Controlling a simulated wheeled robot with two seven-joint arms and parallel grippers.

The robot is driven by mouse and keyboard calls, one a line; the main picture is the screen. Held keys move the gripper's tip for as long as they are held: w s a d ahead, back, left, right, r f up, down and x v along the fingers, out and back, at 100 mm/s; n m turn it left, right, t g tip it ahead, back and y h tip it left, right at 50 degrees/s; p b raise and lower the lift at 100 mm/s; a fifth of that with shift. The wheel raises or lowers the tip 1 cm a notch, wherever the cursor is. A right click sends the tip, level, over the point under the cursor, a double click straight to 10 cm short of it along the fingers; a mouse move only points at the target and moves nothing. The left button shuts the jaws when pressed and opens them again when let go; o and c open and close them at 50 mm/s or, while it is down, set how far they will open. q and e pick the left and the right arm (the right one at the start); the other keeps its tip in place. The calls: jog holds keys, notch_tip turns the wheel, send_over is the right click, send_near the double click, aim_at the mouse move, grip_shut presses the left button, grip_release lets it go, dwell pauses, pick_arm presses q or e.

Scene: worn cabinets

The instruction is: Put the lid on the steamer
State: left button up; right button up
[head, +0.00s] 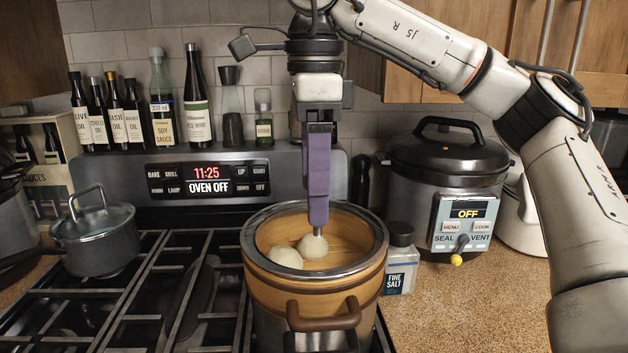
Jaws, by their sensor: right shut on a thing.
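The steamer (262,290), a round wood-coloured vessel with a brown handle at the front, stands at the right side of the stove. A clear lid with a dark grey rim (345,262) appears level over its opening. Through it I see two pale buns (286,257) inside. My right gripper (317,225) points straight down above the middle, its purple fingers shut on what looks like the lid's small knob. The fingers mostly hide the knob. Whether the rim touches the steamer all round I cannot tell. My left gripper is not in view.
A salt container (400,262) stands close to the steamer's right, before a large cooker (445,165). A small lidded pot (98,238) sits on the left burners. Several bottles (160,105) line the back shelf. The counter at the front right is clear.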

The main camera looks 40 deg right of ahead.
jog(key=shift+f, duration=0.25)
jog(key=o, duration=1.1)
notch_tip(320, 180, up, 8)
jog(key=p, duration=0.3)
jog(key=shift+r, duration=1.1)
